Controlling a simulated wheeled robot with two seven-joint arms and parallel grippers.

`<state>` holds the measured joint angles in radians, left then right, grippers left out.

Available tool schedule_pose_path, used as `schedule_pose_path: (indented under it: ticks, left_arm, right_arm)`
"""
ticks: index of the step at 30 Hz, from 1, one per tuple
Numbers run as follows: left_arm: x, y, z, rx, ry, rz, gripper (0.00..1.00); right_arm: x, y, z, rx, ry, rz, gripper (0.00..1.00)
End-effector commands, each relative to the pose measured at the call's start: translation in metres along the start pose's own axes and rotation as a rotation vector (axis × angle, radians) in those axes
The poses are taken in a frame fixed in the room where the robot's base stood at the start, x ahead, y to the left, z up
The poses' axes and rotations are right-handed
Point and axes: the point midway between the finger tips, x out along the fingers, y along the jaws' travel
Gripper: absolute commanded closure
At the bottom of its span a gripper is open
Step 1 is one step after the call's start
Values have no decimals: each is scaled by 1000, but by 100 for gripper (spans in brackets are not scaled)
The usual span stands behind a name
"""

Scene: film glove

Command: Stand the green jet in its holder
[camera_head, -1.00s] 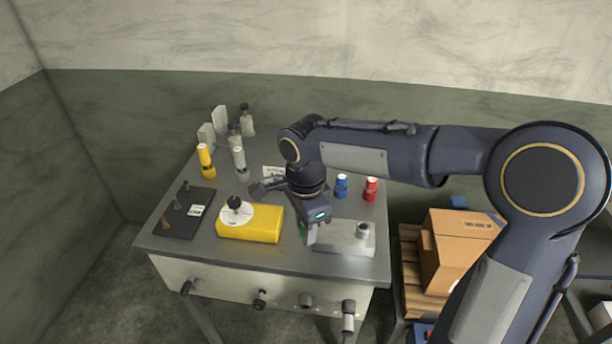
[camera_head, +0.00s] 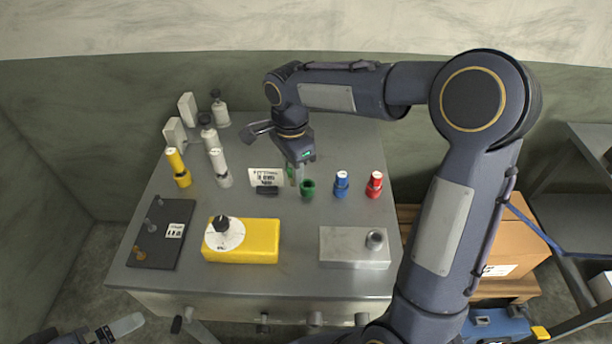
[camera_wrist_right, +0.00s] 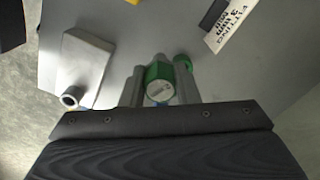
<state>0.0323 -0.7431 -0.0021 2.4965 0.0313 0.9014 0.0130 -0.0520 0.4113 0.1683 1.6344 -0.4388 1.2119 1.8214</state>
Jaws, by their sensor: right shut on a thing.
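My right gripper (camera_head: 297,178) is shut on the green jet (camera_head: 290,171), which is mostly hidden by the fingers in the head view. In the right wrist view the green jet (camera_wrist_right: 158,84) shows end-on between the two fingers (camera_wrist_right: 158,92). The green holder (camera_head: 307,188) stands on the table just right of the fingertips; in the wrist view its green rim (camera_wrist_right: 184,62) shows beside one finger. The jet is beside the holder in both views; its height above the table is unclear. My left gripper (camera_head: 118,328) is partly visible at the bottom left, its opening unclear.
Blue (camera_head: 341,184) and red (camera_head: 375,184) jets stand right of the green holder. A label card (camera_head: 266,178) stands to its left. A grey block with a tube (camera_head: 345,247), a yellow block (camera_head: 255,244) and a dark plate (camera_head: 158,240) lie nearer. Yellow (camera_head: 178,167) and white (camera_head: 220,168) bottles stand left.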

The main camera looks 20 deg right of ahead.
Motion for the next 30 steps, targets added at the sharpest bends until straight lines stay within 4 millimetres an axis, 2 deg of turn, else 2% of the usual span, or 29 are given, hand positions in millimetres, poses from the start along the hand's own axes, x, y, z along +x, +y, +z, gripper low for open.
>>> schedule_pose_path:
  ticks: [3, 6, 10, 17, 24, 30]
  left_arm:
    - [1, 0, 0, 0, 0, 0, 0]
    - [13, -6, 7, 0, 0, 0, 0]
    - [18, -8, 9, 0, 0, 0, 0]
    - [20, -9, 10, 0, 0, 0, 0]
    - [40, -18, 20, 0, 0, 0, 0]
    - [38, -17, 19, 0, 0, 0, 0]
  right_arm:
    - [15, -15, -26, 5, -2, 4, 99]
    - [40, -23, -38, 1, -1, 2, 99]
    - [55, -31, -51, 1, -1, 1, 99]
    - [66, -37, -59, 0, 0, 0, 99]
    - [102, -40, -63, -2, -1, 0, 99]
    - [100, -40, -63, -2, 0, -1, 99]
